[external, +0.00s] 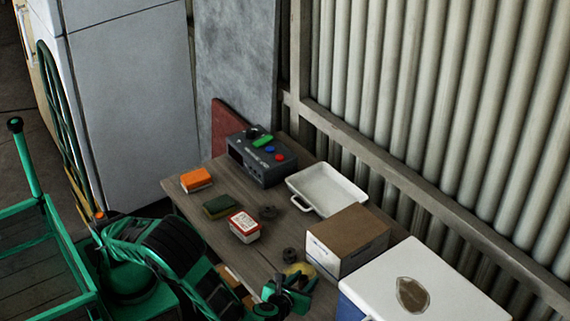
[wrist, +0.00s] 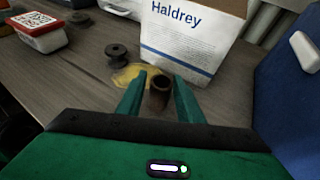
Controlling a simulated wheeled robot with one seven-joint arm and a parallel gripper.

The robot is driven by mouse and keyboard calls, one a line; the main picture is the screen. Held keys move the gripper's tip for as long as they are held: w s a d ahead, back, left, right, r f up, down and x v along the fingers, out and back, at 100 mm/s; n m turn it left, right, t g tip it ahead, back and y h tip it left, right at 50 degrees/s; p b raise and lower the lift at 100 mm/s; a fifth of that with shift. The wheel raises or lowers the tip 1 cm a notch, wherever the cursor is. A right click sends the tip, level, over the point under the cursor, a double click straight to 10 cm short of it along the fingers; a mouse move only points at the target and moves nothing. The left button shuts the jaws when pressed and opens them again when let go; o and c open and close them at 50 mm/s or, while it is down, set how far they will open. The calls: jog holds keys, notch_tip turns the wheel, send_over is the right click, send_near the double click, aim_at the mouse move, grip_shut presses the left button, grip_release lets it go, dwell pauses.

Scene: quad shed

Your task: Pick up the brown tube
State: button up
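The brown tube (wrist: 159,96) stands upright on the table in the wrist view, its dark open end facing up. My gripper (wrist: 160,76) is open, with one green finger on each side of the tube. A gap shows between the tube and each finger. The tube's lower part is hidden behind my gripper's body. In the external view my gripper (external: 291,283) is low over the table's near edge, and I cannot make out the tube there.
A yellow patch (wrist: 132,74) and a dark spool (wrist: 117,56) lie left of the tube. A Haldrey box (wrist: 188,38) stands just behind it. A blue cooler (wrist: 290,90) with a white lid (external: 425,285) is close on the right. A white tray (external: 328,188) is farther back.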

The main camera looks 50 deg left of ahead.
aim_at(305, 277)
jog(key=shift+x, duration=1.55)
jog(key=c, duration=0.8)
jog(key=shift+r, duration=0.1)
